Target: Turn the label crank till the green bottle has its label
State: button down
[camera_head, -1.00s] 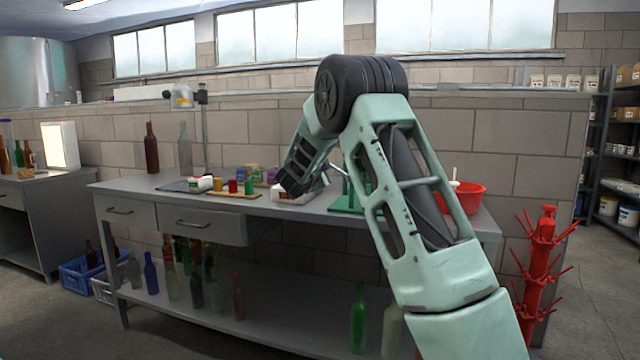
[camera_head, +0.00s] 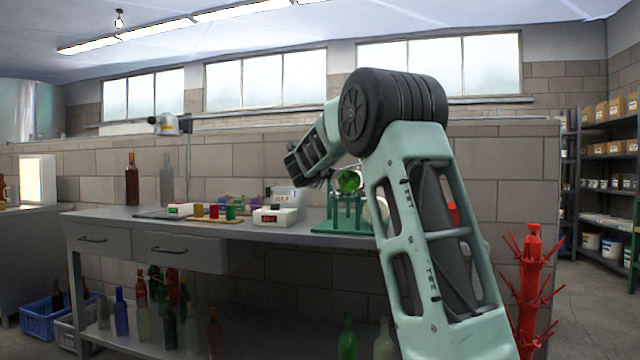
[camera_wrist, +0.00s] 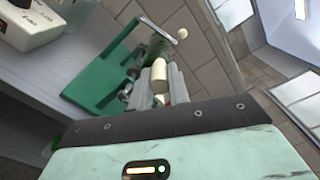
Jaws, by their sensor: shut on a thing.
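The green label stand (camera_head: 345,226) stands on the bench, and it also shows in the wrist view (camera_wrist: 103,82). The green bottle (camera_head: 349,181) lies in its top, end towards me in the head view; I cannot tell whether it bears a label. In the wrist view the cream crank handle (camera_wrist: 159,74) sits between the fingers of my gripper (camera_wrist: 158,88), which is shut on it. A cream ball (camera_wrist: 182,33) shows beyond it. In the head view my gripper (camera_head: 319,181) is beside the stand's left side, its fingers small and partly hidden.
A white box with a red switch (camera_head: 274,216) and a grey device (camera_head: 288,197) stand left of the stand. A red bottle rack (camera_head: 532,285) stands right of the bench. My arm hides the bench's right end.

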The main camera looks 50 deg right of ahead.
jog(key=shift+s+d+f+m+b, duration=0.1)
jog(key=shift+s+d+m+b, duration=0.15)
jog(key=shift+s+m+b, duration=0.5)
jog(key=shift+s+d+f+m+b, duration=0.1)
jog(key=shift+s+d+m+b, duration=0.25)
jog(key=shift+m+b, duration=0.65)
jog(key=shift+s+a, duration=0.1)
jog(key=shift+s, duration=0.05)
jog(key=c, duration=1.3)
grip_release()
jog(key=shift+r, duration=0.1)
jog(key=shift+c, duration=0.2)
jog(key=shift+a, duration=0.1)
jog(key=p+v, duration=0.1)
jog(key=v, duration=1.6)
jog(key=shift+p, duration=0.35)
jog(key=shift+s+a, duration=0.1)
